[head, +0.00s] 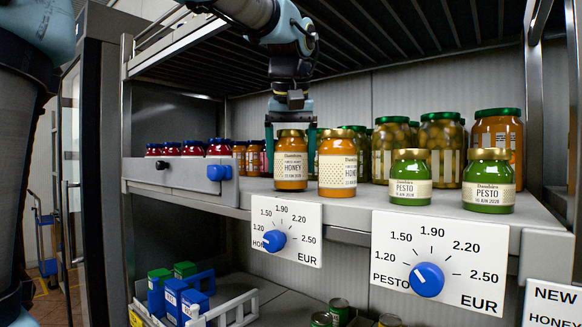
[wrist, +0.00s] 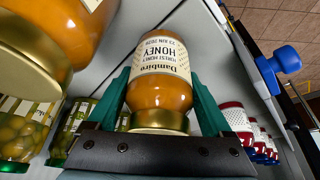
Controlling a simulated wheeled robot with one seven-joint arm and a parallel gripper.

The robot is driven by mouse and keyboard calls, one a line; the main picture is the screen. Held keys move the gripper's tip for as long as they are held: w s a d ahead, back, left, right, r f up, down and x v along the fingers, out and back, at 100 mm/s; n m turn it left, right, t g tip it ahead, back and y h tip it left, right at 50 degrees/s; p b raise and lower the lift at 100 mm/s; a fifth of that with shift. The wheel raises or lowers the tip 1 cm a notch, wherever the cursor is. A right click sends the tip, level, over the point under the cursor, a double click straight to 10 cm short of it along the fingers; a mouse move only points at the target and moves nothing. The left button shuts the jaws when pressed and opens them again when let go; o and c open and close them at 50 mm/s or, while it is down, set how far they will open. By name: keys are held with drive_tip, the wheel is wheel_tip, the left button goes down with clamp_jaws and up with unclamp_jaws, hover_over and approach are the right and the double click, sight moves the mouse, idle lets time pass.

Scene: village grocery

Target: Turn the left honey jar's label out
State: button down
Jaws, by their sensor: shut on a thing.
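The left honey jar (head: 291,171) is amber with a gold lid and a cream label.
Two green pesto jars (head: 410,193) stand at the front right. Large olive jars (head: 441,150) stand behind. Red jars (head: 219,148) and a blue knob (head: 219,172) are at left. Price cards with blue dials (head: 274,241) hang below the shelf edge (head: 345,222). Slats lie overhead.

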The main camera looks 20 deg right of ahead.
drive_tip(key=shift+r+m+h+p, duration=0.1)
drive_tip(key=shift+m+h+p, duration=0.25)
drive_tip(key=shift+m, duration=0.65)
drive_tip(key=m+g+h, duration=0.1)
drive_tip(key=m, duration=0.2)
drive_tip(key=shift+f, duration=0.3)
unclamp_jaws()
drive_tip(key=v, duration=1)
drive_tip(key=shift+r+b, duration=0.3)
drive_tip(key=shift+r, duration=0.1)
